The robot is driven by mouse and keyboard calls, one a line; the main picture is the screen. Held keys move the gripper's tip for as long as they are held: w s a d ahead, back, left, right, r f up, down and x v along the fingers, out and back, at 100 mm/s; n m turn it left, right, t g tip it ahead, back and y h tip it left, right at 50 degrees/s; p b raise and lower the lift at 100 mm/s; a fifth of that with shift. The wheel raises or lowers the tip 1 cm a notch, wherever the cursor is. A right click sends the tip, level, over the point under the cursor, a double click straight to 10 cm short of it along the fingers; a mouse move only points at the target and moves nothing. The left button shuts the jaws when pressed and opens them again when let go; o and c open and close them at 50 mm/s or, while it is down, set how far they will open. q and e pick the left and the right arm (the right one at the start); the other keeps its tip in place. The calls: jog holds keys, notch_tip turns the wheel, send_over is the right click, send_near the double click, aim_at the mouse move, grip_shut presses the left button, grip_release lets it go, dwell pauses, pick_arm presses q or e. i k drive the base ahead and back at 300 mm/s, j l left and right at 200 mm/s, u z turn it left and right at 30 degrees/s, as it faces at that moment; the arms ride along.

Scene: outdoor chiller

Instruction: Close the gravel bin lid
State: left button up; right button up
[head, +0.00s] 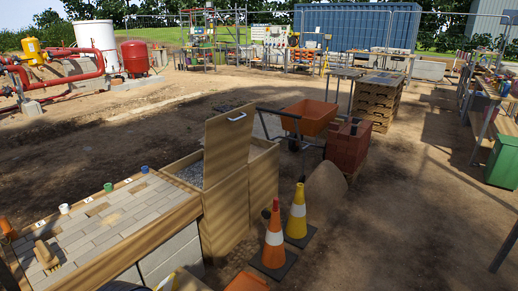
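The gravel bin (226,210) is a wooden box in the middle of the head view, beside the paved workbench. Its wooden lid (228,148) stands raised, close to upright, with a pale handle (237,117) near its top edge. Grey gravel (192,174) shows in the open part to the left of the lid. Neither of my grippers can be seen in this view.
A bench topped with paving bricks (100,222) fills the lower left. Open dirt lies right.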

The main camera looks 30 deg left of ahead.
aim_at(228, 138)
jog(key=i+u, duration=0.15)
jog(key=u, duration=0.3)
jog(key=i+u, duration=0.1)
jog(key=u, duration=0.4)
jog(key=i+l+u, duration=0.15)
jog(key=u, duration=0.3)
jog(key=i+l+u, duration=0.3)
jog(key=u, duration=0.15)
jog(key=i+l+u, duration=0.25)
jog(key=l+u, duration=0.2)
jog(key=i+l, duration=0.15)
jog(key=l, duration=0.15)
jog(key=i+l, duration=0.2)
jog(key=l, duration=0.15)
jog(key=i+l+u, duration=0.1)
jog(key=l, duration=0.2)
jog(key=i+l, duration=0.2)
jog(key=l, duration=0.1)
